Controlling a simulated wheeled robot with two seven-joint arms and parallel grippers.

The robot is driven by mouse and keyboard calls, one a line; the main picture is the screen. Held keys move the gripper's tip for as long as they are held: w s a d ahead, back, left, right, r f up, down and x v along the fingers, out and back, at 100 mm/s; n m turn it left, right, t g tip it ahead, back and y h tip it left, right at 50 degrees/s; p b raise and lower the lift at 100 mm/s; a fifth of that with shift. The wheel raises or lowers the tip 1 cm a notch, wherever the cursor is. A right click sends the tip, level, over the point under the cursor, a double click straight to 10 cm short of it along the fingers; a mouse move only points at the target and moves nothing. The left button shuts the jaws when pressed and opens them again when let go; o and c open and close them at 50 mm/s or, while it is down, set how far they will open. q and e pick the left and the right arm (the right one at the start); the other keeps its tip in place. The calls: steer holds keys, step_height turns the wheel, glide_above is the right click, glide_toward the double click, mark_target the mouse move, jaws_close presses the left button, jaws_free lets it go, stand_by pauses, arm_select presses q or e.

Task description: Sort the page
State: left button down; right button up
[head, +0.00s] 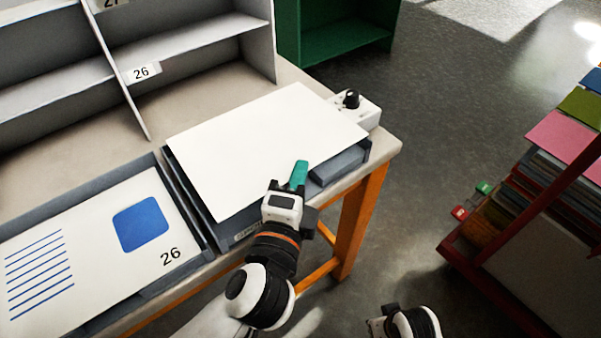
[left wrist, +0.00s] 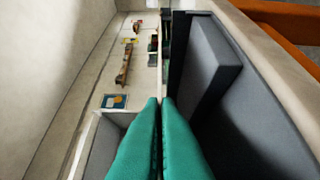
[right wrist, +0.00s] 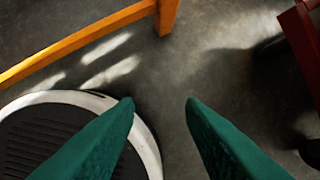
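A blank white page (head: 265,140) lies level over the grey right-hand tray (head: 235,233), covering most of it. My left gripper (head: 299,172) is at the page's near edge. In the left wrist view its green fingers (left wrist: 160,100) are closed together, with the page seen edge-on as a thin pale line between them. A second page (head: 100,245) with a blue rounded square, blue lines and "26" lies in the left tray (head: 200,258). My right gripper (right wrist: 160,103) is open and empty above the floor; in the head view only part of its arm shows.
A grey shelf unit (head: 200,45) with labels, one reading "26", stands behind the trays. A white device with a black knob (head: 362,108) sits at the table's right corner. A red rack of coloured folders (head: 560,140) stands right, across clear floor.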

arm_select(q)
steer(key=shift+s+a, duration=0.1)
steer(key=shift+f, duration=0.1)
arm_select(e)
steer(key=shift+a+r, duration=0.25)
steer(key=shift+r, duration=0.4)
arm_select(q)
steer(key=c, duration=2.1)
jaws_free()
steer(key=shift+c, duration=0.2)
steer(key=o, duration=0.5)
steer(key=shift+o, duration=0.2)
steer(key=shift+f, duration=0.1)
